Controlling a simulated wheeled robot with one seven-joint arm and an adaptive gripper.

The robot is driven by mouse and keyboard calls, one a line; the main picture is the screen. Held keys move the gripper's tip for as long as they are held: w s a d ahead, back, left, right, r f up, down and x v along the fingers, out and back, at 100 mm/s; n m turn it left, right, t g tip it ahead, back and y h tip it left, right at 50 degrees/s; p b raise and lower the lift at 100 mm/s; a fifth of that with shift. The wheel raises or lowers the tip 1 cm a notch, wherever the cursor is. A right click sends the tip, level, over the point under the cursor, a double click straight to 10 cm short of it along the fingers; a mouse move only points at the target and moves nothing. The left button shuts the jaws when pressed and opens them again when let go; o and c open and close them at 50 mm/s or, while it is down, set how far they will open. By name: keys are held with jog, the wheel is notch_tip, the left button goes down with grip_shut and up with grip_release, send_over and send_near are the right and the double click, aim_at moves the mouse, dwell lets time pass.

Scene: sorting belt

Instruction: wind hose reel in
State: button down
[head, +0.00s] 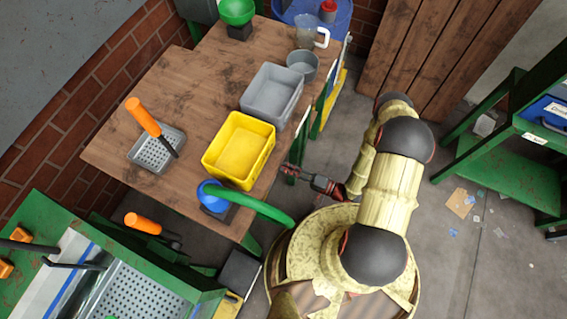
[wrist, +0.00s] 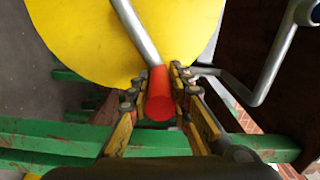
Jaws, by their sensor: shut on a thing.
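In the wrist view a round yellow disc (wrist: 80,35), which looks like the side of the hose reel, fills the upper left. A grey metal crank arm (wrist: 136,32) crosses it and ends in a red knob (wrist: 159,98). My gripper (wrist: 158,85) has its two fingers closed on either side of the red knob. In the head view my gripper (head: 291,171) is low beside the workbench's right edge. The reel and the knob are not clear there. A second bent grey rod (wrist: 270,75) stands at the right of the wrist view.
The wooden workbench (head: 185,85) carries a yellow bin (head: 212,158), a grey bin (head: 252,102) and an orange-handled tool (head: 143,117). A green curved tube (head: 262,208) arches near my base. A green shelf (head: 510,170) stands right, with scraps on the open floor between.

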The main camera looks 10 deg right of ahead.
jog(key=shift+w+d+f+b, duration=0.3)
jog(key=shift+f+b, duration=0.05)
jog(key=shift+f, duration=0.25)
jog(key=c, duration=1.6)
grip_release()
jog(key=shift+s, duration=0.1)
jog(key=shift+v, duration=5.95)
